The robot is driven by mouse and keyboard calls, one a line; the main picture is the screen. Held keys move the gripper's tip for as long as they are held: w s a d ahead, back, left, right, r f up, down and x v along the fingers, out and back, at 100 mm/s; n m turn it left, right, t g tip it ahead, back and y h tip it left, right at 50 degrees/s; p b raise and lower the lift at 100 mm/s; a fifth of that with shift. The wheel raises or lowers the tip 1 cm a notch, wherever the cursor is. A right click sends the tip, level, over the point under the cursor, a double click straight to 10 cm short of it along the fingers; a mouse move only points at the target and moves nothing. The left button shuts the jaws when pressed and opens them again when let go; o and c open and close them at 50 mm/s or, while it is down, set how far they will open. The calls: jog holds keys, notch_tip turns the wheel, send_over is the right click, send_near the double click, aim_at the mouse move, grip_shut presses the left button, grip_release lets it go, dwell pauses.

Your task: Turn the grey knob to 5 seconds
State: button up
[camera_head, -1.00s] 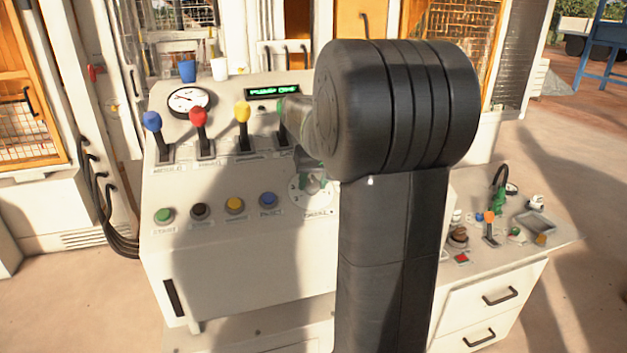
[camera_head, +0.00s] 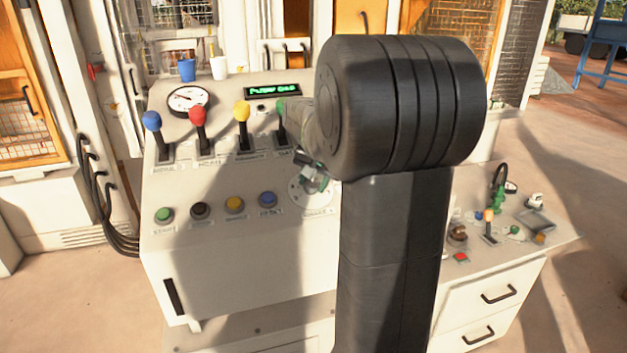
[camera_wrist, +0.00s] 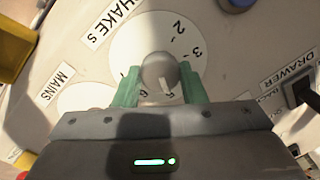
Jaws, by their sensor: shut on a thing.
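The grey knob (camera_wrist: 158,70) sits in the middle of a white round dial (camera_wrist: 125,50) under a "SHAKE s" label in the wrist view. My gripper (camera_wrist: 160,85) is shut on the knob, with one green finger against each side. The knob's white pointer mark points down in that view, toward the dial's lower numbers. The 2 and 3 show clearly at upper right; a 6 shows partly at lower left, and the rest is hidden or hard to read. In the head view my gripper (camera_head: 312,174) is at the dial (camera_head: 309,201), partly covered by my arm.
A row of coloured push buttons (camera_head: 235,204) lies left of the dial. Levers with blue, red, yellow and green knobs (camera_head: 242,112) stand above. A gauge (camera_head: 189,99) and a green display (camera_head: 272,91) are at the back. A lower bench (camera_head: 555,241) stands at right.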

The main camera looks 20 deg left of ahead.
dwell(0.3)
jog(key=o, duration=1)
jog(key=b+v, duration=0.1)
jog(key=v, duration=1.3)
jog(key=shift+w+a+f, duration=0.1)
jog(key=shift+f, duration=0.1)
jog(key=p+x, duration=0.1)
jog(key=x, duration=1.2)
jog(key=shift+a+f, duration=0.1)
jog(key=shift+f, duration=0.15)
